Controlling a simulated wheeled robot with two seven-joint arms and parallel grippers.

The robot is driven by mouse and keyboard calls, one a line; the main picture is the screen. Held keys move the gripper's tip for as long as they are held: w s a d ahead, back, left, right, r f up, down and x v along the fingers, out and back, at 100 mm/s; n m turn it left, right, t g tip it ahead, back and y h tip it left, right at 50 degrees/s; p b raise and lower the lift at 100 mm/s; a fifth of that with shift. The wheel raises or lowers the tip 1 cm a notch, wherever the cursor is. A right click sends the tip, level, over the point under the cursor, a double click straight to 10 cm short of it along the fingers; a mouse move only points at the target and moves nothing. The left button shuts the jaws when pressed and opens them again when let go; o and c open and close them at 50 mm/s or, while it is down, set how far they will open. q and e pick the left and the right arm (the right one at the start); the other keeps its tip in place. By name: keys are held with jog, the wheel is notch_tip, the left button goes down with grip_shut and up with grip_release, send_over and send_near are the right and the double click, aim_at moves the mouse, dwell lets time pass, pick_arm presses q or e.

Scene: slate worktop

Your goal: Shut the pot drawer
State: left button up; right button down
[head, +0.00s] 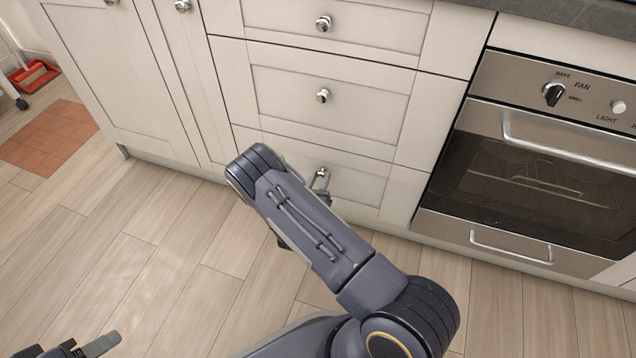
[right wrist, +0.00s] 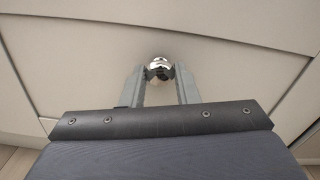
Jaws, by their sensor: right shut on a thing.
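The pot drawer appears to be the lowest drawer (head: 365,187) of the cream stack beside the oven. Its front looks flush with the fronts around it; my arm hides its left and lower parts. Its round metal knob (head: 322,173) also shows in the right wrist view (right wrist: 159,63). My right gripper (head: 320,184) is at this knob, its two grey fingers (right wrist: 160,74) shut on it from either side. My left gripper (head: 72,349) is partly in the head view at the bottom left corner, away from the drawers; the frame edge cuts it off.
A middle drawer (head: 335,98) and a top drawer (head: 350,22) are above, both flush with knobs. An oven (head: 545,170) with bar handles stands to the right. Cupboard doors (head: 110,70) are at left. A red dustpan (head: 35,74) lies far left. The wood floor (head: 130,240) in front is clear.

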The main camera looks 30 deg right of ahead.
jog(key=shift+w+d+r, duration=0.1)
jog(key=shift+w, duration=0.05)
jog(key=c, duration=1.1)
grip_release()
jog(key=p+v, duration=0.2)
jog(key=v, duration=0.5)
jog(key=shift+s+a, duration=0.25)
jog(key=shift+s, duration=0.05)
